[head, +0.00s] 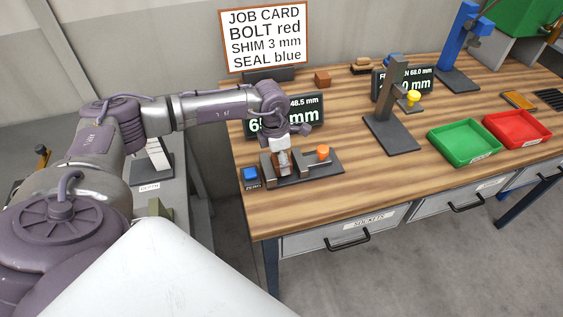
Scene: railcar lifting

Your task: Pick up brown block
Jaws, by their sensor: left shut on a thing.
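My left gripper (283,154) reaches down over a dark measuring fixture (315,168) near the table's front left. It is shut on a small brown block (284,162), which shows only in part between the fingers. I cannot tell whether the block touches the fixture. Another brown block (322,79) sits apart on the table, right of the job card. My right gripper is not in view.
An orange knob (322,151) stands on the fixture, and a blue button (250,175) is left of it. A display (300,112) stands behind. A dark gauge stand (393,110), green tray (463,143) and red tray (517,129) are to the right.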

